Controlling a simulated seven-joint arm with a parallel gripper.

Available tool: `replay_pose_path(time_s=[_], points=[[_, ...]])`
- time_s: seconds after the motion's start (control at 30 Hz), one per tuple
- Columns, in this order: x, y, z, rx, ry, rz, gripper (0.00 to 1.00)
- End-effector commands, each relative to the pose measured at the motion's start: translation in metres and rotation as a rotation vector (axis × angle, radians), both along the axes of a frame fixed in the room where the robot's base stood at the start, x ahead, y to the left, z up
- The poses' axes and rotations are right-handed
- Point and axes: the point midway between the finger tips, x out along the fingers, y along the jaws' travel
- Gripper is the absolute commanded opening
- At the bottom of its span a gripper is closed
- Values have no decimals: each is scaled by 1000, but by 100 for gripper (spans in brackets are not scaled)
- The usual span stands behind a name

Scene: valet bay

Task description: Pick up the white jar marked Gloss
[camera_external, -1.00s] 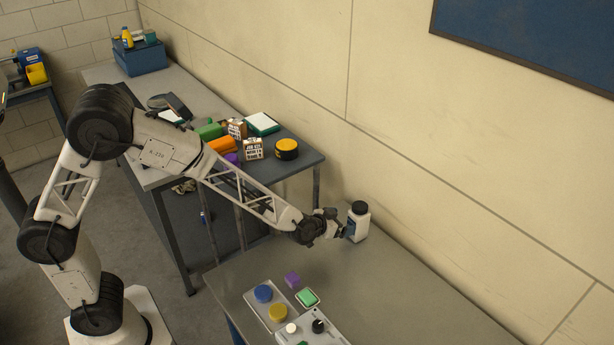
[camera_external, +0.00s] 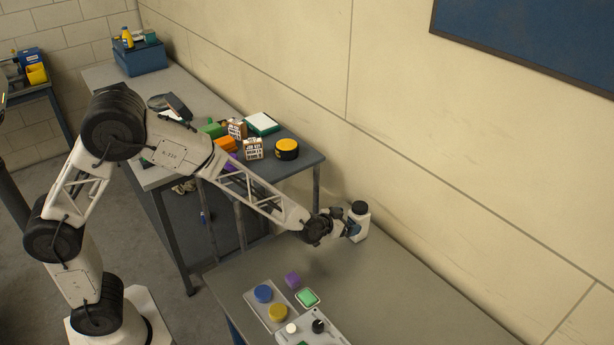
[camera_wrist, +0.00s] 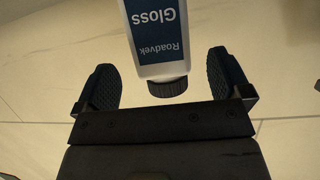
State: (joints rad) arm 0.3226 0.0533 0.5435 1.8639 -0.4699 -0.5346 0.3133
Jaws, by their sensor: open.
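The white jar (camera_external: 361,219) has a black cap and a blue label, and stands upright on the grey table near the wall. In the wrist view the jar (camera_wrist: 158,58) appears upside down, with "Gloss" and "Roadvek" readable on its label and its cap nearest the palm. My gripper (camera_external: 351,229) is at the jar's left side in the external view. In the wrist view my gripper (camera_wrist: 168,82) is open, with one dark finger pad on each side of the jar's cap end. I see gaps there between the pads and the jar.
The grey table (camera_external: 400,290) has free room right of the jar. The wall (camera_external: 440,190) rises close behind the jar.

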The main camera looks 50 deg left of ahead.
Motion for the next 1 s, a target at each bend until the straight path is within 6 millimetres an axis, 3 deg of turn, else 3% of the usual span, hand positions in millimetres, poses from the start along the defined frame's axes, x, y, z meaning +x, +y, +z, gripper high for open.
replay_pose_path(time_s=[0.37,1.0], points=[[4,0,-1,0,0,0,96],[48,-3,-16,0,0,0,96]])
